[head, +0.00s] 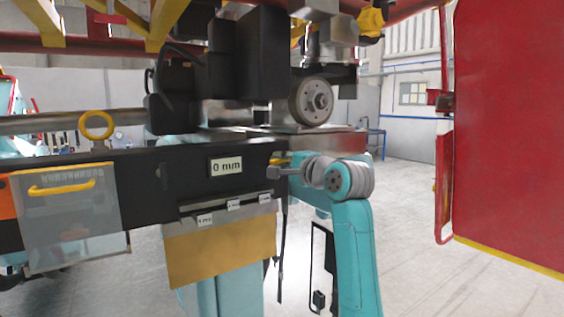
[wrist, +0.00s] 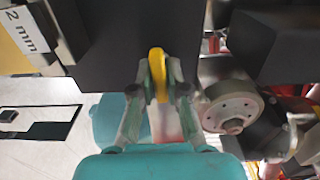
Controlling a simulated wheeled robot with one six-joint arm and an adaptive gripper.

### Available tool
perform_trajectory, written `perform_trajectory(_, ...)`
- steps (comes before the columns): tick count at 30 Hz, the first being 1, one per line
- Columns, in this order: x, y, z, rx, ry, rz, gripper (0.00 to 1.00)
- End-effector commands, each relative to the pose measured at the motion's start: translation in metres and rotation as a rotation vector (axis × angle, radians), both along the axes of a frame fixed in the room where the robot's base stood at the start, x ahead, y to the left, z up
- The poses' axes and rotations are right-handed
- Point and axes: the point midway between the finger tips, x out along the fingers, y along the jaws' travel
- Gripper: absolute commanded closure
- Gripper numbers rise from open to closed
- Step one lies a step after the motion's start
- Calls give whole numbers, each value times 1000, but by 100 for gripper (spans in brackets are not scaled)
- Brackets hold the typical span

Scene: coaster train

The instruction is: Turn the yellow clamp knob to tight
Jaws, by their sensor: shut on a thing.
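The yellow clamp knob (wrist: 157,75) shows edge-on in the wrist view, upright between my two fingers, at the edge of a black block. My gripper (wrist: 158,88) is shut on it, with one fingertip on each side. In the head view a small bit of yellow (head: 279,160), probably this knob, shows at the right end of the black beam (head: 160,178), just behind my grey and teal wrist.
A grey wheel (head: 311,102) sits just above my wrist; it also shows right of my gripper in the wrist view (wrist: 231,105). A "0 mm" label (head: 226,166) is on the beam, with small labelled plates below. A red panel (head: 510,120) stands at right, with open floor before it.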

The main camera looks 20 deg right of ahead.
Motion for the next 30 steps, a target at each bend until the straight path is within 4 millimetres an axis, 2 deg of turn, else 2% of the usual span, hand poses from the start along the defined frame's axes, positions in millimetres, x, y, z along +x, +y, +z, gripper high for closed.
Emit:
perform_trajectory(10,0,-1,-2,-1,3,-2,100)
perform_trajectory(11,0,-1,-2,-1,3,-2,83)
perform_trajectory(12,0,-1,-2,-1,3,-2,73)
perform_trajectory(13,0,-1,-2,-1,3,-2,66)
perform_trajectory(14,0,-1,-1,-1,3,-2,62)
perform_trajectory(24,-2,-1,-1,0,1,-1,62)
perform_trajectory(30,-24,-9,0,0,-1,-1,62)
